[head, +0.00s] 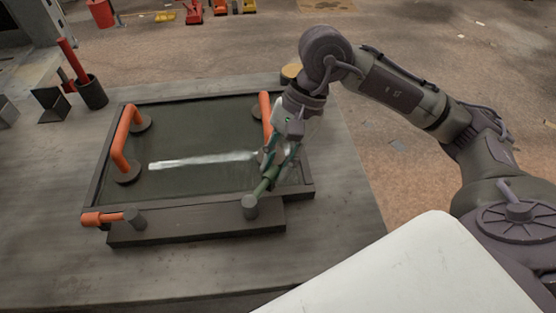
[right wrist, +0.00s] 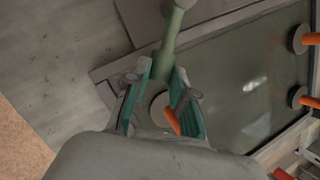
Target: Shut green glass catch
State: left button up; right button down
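The green catch (head: 266,184) is at the front right corner of the framed glass pane (head: 200,130). Its lever runs from a round post (head: 250,207) back and to the right, partly over the frame and pane. My right gripper (head: 269,160) is at the lever's far end. In the right wrist view the green lever (right wrist: 170,40) enters between the two teal-sided fingers (right wrist: 162,72). The fingers are spread about the lever's width; whether they press on it is unclear. The lever's tip is partly hidden in the head view. My left gripper is out of view.
An orange catch (head: 105,218) lies along the frame's front left. Two orange handles (head: 125,140) (head: 265,108) stand up from the pane, the right one close to my right gripper. A dark cup with a red-handled tool (head: 91,93) stands back left. The bench (head: 60,265) is clear at front left.

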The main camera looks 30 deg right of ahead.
jog(key=c, duration=1)
grip_release()
jog(key=shift+o, duration=0.2)
jog(key=shift+r, duration=0.15)
jog(key=s+v, duration=0.1)
jog(key=v, duration=1)
jog(key=shift+w+d+r, duration=0.2)
jog(key=shift+w+r, duration=0.2)
jog(key=shift+w, duration=0.1)
